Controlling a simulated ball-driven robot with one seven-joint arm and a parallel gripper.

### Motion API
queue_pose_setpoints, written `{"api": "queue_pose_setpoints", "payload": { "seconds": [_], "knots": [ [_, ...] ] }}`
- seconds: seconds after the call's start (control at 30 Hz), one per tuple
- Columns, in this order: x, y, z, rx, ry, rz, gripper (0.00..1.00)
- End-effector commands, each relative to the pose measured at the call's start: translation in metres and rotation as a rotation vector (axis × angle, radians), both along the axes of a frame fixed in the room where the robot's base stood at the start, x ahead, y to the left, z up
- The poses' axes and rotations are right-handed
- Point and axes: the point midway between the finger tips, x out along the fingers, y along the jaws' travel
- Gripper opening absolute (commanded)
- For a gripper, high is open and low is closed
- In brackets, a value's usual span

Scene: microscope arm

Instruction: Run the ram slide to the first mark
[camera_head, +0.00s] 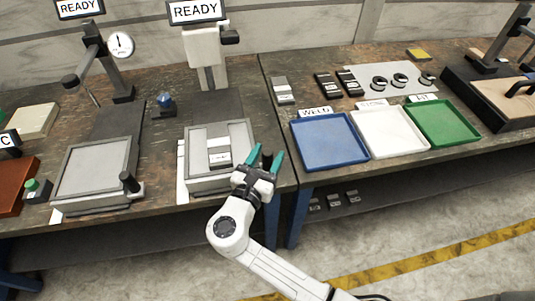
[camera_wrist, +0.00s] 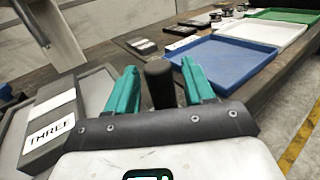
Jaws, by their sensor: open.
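The slide unit (camera_head: 190,183) sits at the front of the left bench, below a READY screen (camera_head: 194,11). In its grey frame lies a block with a white label (camera_head: 219,158), which reads THREE in the wrist view (camera_wrist: 50,130). My gripper (camera_head: 265,158) is at the unit's right side, its two teal fingers spread. In the wrist view a dark upright knob (camera_wrist: 160,85) stands between the open fingers (camera_wrist: 158,95), with no clear contact. Its base is hidden by my gripper. I cannot make out a slide mark.
A similar unit (camera_head: 65,172) with a dark knob (camera_head: 128,182) stands to the left, near a dial gauge (camera_head: 120,45). On the right bench are blue (camera_head: 335,165), white (camera_head: 412,151) and green (camera_head: 440,140) trays. Small dark blocks (camera_head: 325,85) lie behind the trays.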

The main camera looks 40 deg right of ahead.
Motion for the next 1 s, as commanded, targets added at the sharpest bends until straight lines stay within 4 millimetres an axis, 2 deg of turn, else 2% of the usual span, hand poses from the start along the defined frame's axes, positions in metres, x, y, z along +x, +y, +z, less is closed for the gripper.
{"api": "queue_pose_setpoints", "payload": {
  "seconds": [0.33,0.87,1.0],
  "knots": [
    [0.0015,-0.0032,0.0001,0.0,-0.001,0.0,0.52],
    [0.0013,-0.0029,0.0002,0.0,-0.001,0.0,0.01],
    [0.0014,-0.0029,0.0003,0.0,-0.001,0.0,0.0]
  ]
}}
